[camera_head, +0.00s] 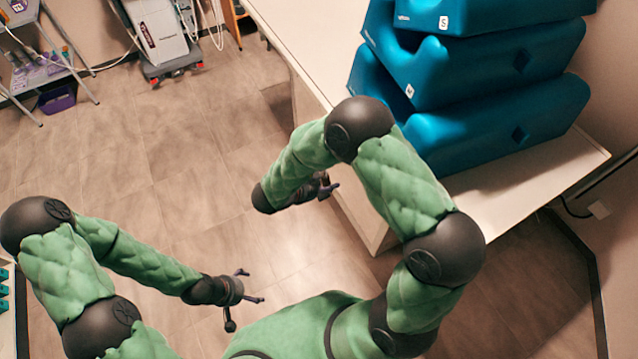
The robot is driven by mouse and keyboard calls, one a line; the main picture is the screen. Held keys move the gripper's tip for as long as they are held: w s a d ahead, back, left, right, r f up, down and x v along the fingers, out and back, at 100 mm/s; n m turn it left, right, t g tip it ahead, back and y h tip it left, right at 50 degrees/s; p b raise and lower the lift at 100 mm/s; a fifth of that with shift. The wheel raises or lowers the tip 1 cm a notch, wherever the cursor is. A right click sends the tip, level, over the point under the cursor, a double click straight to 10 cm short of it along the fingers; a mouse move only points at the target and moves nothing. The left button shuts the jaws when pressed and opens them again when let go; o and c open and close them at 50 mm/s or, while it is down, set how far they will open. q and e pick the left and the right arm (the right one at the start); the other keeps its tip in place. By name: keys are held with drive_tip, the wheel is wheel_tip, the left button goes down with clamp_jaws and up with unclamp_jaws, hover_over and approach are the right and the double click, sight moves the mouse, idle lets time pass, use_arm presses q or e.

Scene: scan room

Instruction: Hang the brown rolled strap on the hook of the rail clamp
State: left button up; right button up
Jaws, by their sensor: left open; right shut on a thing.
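My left gripper (252,286) is at the lower middle, above the floor, with its fingers apart and nothing between them. My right gripper (328,189) is beside the left edge of the white table, partly hidden behind its own forearm. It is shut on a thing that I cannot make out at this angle. I cannot pick out the brown rolled strap, the rail clamp or its hook anywhere in the view.
Blue foam cushions (490,90) are stacked on the white table (490,215) at the right. A white wheeled machine (160,35) and a metal rack with a purple bin (57,99) stand at the back left. The floor (150,170) between is clear.

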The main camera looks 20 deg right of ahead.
drive_tip(key=d+f+b, duration=0.1)
drive_tip(key=d+b, duration=0.1)
drive_tip(key=d, duration=0.6)
drive_tip(key=shift+w+f+b, duration=0.2)
drive_tip(key=shift+w+b, duration=0.1)
drive_tip(key=shift+b, duration=0.1)
idle(0.5)
drive_tip(key=shift+f, duration=0.2)
idle(0.5)
drive_tip(key=o, duration=1.2)
drive_tip(key=shift+o, duration=0.2)
drive_tip(key=v, duration=1.2)
